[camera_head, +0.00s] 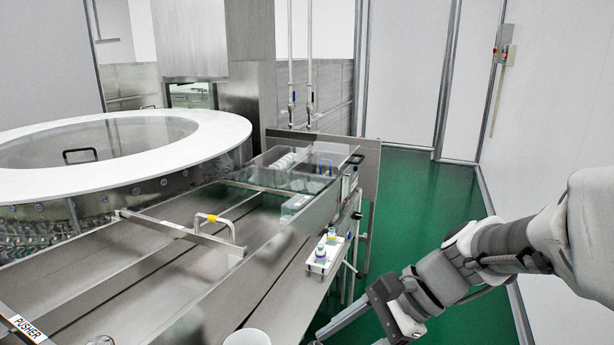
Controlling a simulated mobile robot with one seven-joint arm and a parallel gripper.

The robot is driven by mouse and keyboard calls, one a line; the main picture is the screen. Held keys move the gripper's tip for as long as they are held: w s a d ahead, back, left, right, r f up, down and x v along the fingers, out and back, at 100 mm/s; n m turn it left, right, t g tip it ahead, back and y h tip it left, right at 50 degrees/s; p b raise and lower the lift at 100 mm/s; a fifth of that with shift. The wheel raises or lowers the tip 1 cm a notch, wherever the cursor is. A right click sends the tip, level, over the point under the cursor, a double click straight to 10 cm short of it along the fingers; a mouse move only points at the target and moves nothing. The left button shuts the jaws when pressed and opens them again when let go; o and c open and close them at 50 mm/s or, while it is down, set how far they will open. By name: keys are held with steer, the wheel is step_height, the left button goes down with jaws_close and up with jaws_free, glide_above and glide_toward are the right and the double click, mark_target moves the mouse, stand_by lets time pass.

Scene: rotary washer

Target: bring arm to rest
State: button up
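My arm reaches in from the right edge, over the green floor. My gripper (352,322) is at the lower middle right, beside the steel washer table and apart from it. One long grey finger shows, pointing down and left. The rest of the gripper is cut off by the bottom edge, so I cannot see whether it is open or shut. I see nothing held in the visible part.
The steel table with a pusher bar (175,228) lies to the left. A white tray of small bottles (326,254) sits on its right ledge. A white round rim (200,150) is behind left. Green floor (425,205) is clear; a white wall (550,110) stands right.

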steer(key=s+d+r+n+t+h, duration=0.4)
steer(key=d+n+h, duration=0.5)
steer(key=n, duration=0.4)
steer(key=shift+s+d+t, duration=0.35)
steer(key=shift+s+t, duration=0.55)
steer(key=shift+s, duration=0.05)
